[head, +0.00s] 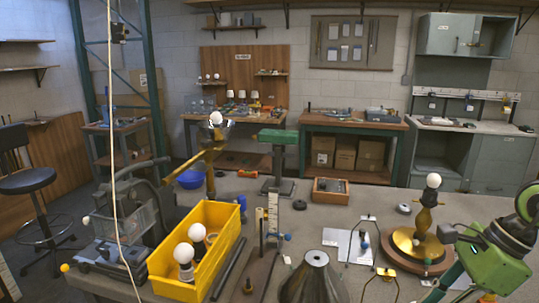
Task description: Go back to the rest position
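Neither of my grippers can be made out in the head view. A brass lamp body (422,220) stands upright on a wide brass disc (404,245) at the right of the bench, with a white bulb (433,180) at its top. A yellow bin (168,290) at the front left holds white bulbs (184,254) with dark bases. A fluted grey cone (314,279) stands at the front edge, cut off by the picture. Thin wire frames (366,245) stand by a white board (338,240).
A green machine (490,265) fills the right edge. A dark machine (130,195) stands behind the bin.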

